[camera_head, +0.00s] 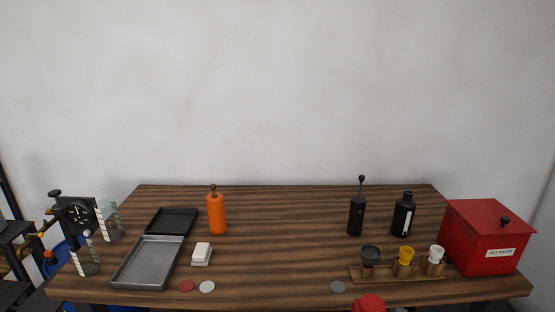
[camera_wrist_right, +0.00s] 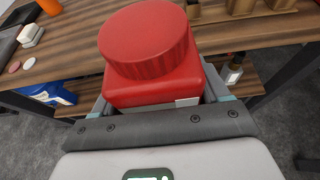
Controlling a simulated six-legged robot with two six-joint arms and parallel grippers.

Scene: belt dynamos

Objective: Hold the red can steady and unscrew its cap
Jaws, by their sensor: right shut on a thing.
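The red can (camera_wrist_right: 150,88) fills the middle of the right wrist view, with a wide, ridged red cap (camera_wrist_right: 147,38) on its top. A corner of a white label shows on its side. My right gripper (camera_wrist_right: 160,98) is shut on the can's body, with a finger on either side and the cap clear above them. In the head view only the red cap (camera_head: 368,303) shows, at the bottom edge in front of the table; the can's body is cut off. My left gripper is not in view.
The wooden table (camera_head: 290,215) holds a grey tray (camera_head: 148,262), an orange bottle (camera_head: 216,214), two black bottles (camera_head: 403,214), a rack (camera_head: 385,279) with three cups, and a red oily waste box (camera_head: 485,238). The table's middle is clear.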

